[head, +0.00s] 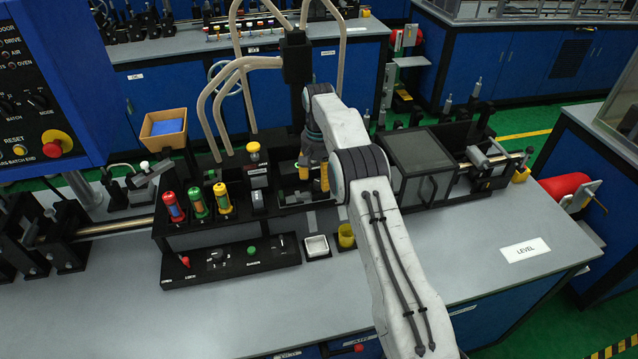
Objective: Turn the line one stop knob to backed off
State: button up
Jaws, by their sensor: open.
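I cannot tell for sure which part is the line one stop knob, since the small labels are unreadable. A yellow round knob (253,148) tops a dark post with a pale label, left of my gripper. Another yellow knob (521,174) sits at the right end of the bench fixture. My gripper (314,178) points down over the middle of the black fixture, between the first knob and the clear-fronted box. Its yellow-tipped fingers are apart, with nothing seen held between them. My arm hides part of the fixture behind it.
Red, green and yellow cylinders (198,202) stand left of my gripper. A black control panel (230,262) lies in front, beside a white tray (316,246) and a yellow cup (346,236). A dark clear-fronted box (421,164) stands right. The bench by the LEVEL sign (525,250) is clear.

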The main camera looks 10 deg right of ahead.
jog(key=shift+f, duration=1.2)
jog(key=shift+o, duration=0.2)
grip_shut()
